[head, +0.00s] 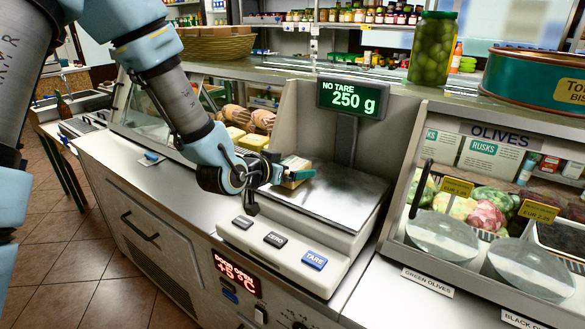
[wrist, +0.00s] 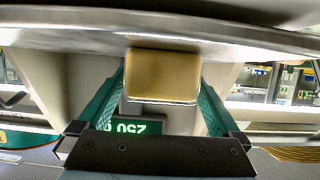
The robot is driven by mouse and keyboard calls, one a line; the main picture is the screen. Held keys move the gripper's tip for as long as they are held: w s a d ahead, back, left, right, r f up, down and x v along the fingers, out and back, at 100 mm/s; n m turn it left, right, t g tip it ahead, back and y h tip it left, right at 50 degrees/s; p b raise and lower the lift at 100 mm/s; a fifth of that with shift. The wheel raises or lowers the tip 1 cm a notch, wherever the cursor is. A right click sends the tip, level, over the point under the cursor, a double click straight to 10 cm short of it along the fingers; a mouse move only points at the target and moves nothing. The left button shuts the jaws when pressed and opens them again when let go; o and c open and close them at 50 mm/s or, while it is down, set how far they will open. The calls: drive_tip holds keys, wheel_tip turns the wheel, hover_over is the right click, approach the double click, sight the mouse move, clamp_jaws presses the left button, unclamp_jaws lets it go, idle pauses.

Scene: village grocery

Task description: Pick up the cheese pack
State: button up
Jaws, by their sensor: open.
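The cheese pack (head: 296,170) is a small yellowish block on the metal pan of the weighing scale (head: 345,200). It also shows in the wrist view (wrist: 162,75), lying between the two green fingers. My gripper (head: 302,172) is at the pan's left side with its fingers around the pack. In the wrist view my gripper (wrist: 163,88) is open, with a finger on each side of the pack; I cannot tell if either touches it. The scale display (head: 350,98) reads "NO TARE 250 g". Part of the pack is hidden behind my gripper in the head view.
A glass olive case (head: 490,190) stands close on the right. A jar (head: 432,48) and a round green tin (head: 540,80) stand above it. The scale's back wall and display post rise behind the pan. The counter (head: 130,165) left of the scale is mostly clear.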

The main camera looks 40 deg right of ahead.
sight(292, 164)
drive_tip(key=shift+d+f, duration=0.1)
clamp_jaws()
idle(0.8)
drive_tip(key=shift+r, duration=0.2)
wheel_tip(292, 164, up, 10)
drive_tip(key=shift+f+b, duration=0.15)
drive_tip(key=shift+b, duration=0.65)
